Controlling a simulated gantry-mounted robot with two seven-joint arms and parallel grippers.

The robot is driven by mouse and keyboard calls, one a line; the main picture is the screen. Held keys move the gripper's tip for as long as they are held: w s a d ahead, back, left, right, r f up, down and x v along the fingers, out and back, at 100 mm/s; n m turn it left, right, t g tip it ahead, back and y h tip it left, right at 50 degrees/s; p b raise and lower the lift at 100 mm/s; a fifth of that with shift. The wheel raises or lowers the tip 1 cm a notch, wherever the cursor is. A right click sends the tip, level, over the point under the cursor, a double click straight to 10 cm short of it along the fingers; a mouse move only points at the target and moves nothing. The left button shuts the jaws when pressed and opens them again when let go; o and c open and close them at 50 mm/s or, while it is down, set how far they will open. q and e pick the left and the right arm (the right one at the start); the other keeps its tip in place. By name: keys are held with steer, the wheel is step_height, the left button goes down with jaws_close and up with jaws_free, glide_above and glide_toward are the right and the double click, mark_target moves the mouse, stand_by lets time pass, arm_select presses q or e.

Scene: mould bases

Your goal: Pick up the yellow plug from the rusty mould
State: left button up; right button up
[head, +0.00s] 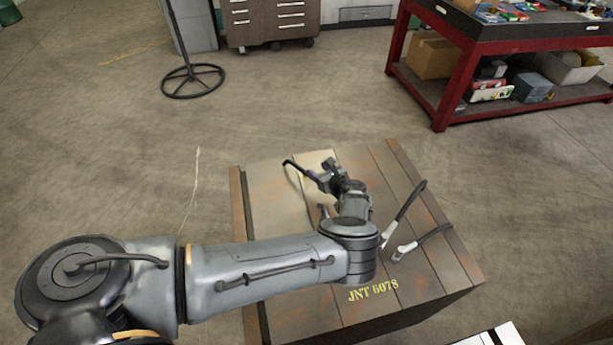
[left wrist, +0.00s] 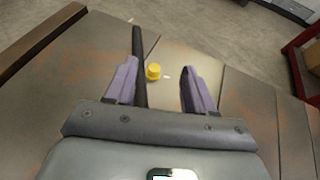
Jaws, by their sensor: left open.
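The yellow plug (left wrist: 153,72) is a small round piece on top of the rusty mould (left wrist: 55,95). My left gripper (left wrist: 160,84) is open, and in the left wrist view the plug shows between its two purple-grey fingers, nearer the left one. I cannot tell how high the fingers are above it. In the head view the rusty mould (head: 425,235) bears the yellow marking "JNT 6078", and my left arm reaches over it with the left gripper (head: 322,170) near its far side. My right gripper is not in view.
A dark hose (left wrist: 138,60) runs beside the left finger. More hoses with light ends (head: 405,215) stand up at the mould's right side. A red-framed bench (head: 445,80) and a drawer cabinet (head: 275,22) stand behind. The floor around the mould is mostly clear.

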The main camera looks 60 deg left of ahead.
arm_select(q)
steer(key=b, duration=0.2)
glide_toward(308, 178)
steer(key=shift+a+r, duration=0.3)
steer(key=shift+a, duration=0.3)
steer(key=shift+a+r, duration=0.35)
steer(key=shift+a, duration=0.2)
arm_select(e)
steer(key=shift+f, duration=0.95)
arm_select(q)
steer(key=shift+a, duration=0.7)
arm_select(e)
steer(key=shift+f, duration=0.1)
arm_select(q)
steer(key=b+x, duration=0.1)
steer(key=x, duration=0.5)
steer(key=shift+f+b, duration=0.1)
steer(key=shift+b, duration=0.2)
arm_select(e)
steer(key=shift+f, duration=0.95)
arm_select(q)
jaws_close()
